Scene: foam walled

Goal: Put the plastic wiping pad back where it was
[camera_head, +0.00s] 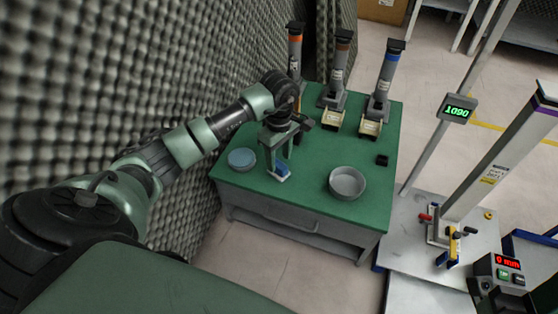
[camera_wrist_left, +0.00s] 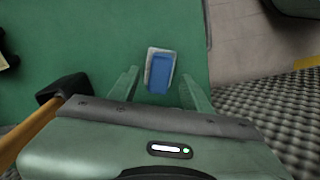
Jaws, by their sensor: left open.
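A small blue pad (camera_head: 282,169) with a pale grey-white edge or backing lies on the green table (camera_head: 310,209). In the left wrist view the blue pad (camera_wrist_left: 161,72) is a rectangle lying slightly tilted, with the pale border showing at its left and top. My left gripper (camera_head: 278,161) is open and points down over the pad. In the left wrist view the two fingers of the gripper (camera_wrist_left: 160,92) stand apart on either side of the pad's near end, with green table visible between them and it. My right gripper is in neither view.
Several upright devices (camera_head: 336,75) line the table's back. Foam walls (camera_head: 110,90) stand close on the left.

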